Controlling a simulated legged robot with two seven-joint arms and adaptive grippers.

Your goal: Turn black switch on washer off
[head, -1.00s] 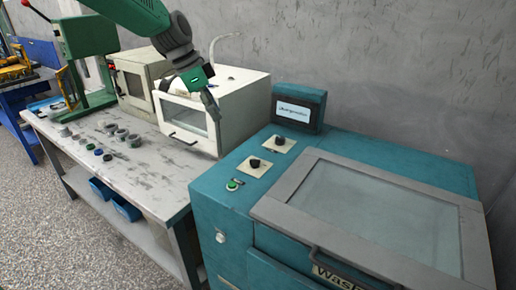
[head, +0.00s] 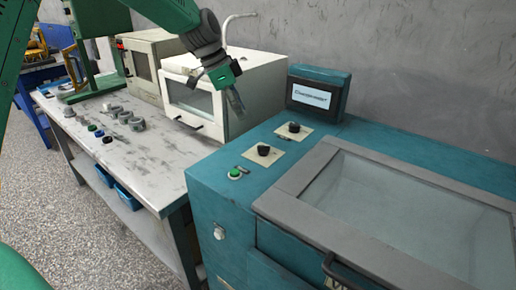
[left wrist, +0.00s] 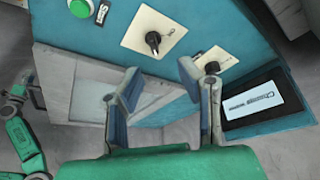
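The washer is a teal machine (head: 215,178) with a grey-framed glass lid. Two black rotary switches on cream plates sit on its top: a front one (head: 263,150) and a back one (head: 294,127). In the left wrist view they are the front switch (left wrist: 153,39) and the back switch (left wrist: 212,67). My left gripper (head: 238,103) hangs above and behind the washer's left edge, apart from both switches. In the left wrist view its fingers (left wrist: 160,82) are spread with nothing between them; the right finger partly overlaps the back switch's plate. My right gripper is not clearly seen.
A green button (head: 235,173) is near the front switch. A display box (head: 319,94) stands at the washer's back. A cream oven-like box (head: 197,98) and a worktable (head: 150,165) with several small parts stand to the left.

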